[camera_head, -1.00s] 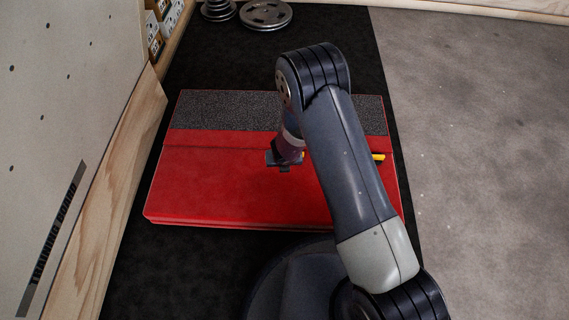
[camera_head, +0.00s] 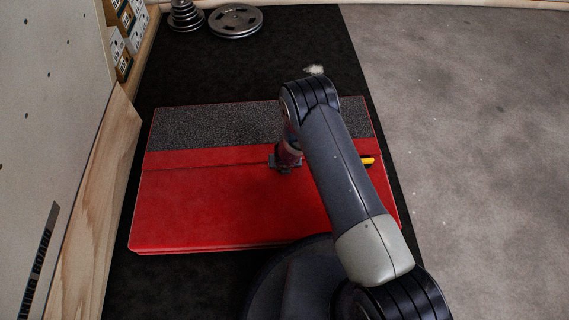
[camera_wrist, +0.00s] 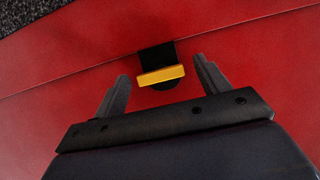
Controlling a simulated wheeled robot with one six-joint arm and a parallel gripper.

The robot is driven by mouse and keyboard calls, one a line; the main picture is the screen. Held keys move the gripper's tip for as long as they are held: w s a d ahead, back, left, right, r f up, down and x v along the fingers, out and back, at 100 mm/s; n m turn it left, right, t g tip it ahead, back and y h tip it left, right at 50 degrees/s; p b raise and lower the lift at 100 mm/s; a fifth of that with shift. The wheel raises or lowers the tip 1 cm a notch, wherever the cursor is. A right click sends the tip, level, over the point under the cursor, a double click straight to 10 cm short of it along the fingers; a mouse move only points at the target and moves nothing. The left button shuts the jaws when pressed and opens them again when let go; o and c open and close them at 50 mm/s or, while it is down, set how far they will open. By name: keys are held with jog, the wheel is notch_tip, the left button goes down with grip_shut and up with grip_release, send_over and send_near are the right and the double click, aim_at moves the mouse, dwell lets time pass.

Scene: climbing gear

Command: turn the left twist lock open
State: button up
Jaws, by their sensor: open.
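A twist lock with a yellow bar (camera_wrist: 162,75) on a black base shows in the wrist view, on the seam of the red pad (camera_wrist: 60,130). The bar lies nearly crosswise in the picture. My gripper (camera_wrist: 161,68) is open, with one finger on each side of the lock and clear gaps to the bar. In the head view my gripper (camera_head: 285,164) is over the pad's seam, and it hides this lock. A second yellow piece (camera_head: 367,161) shows right of my arm, partly hidden; it looks like another lock.
The red pad (camera_head: 200,215) with a grey strip lies on a black floor mat (camera_head: 280,60). A wooden board (camera_head: 70,220) stands at the left. Weight plates (camera_head: 236,20) lie at the back, and a small whitish object (camera_head: 314,70) lies behind my arm.

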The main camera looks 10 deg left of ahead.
jog(key=shift+c, duration=0.3)
jog(key=c, duration=0.9)
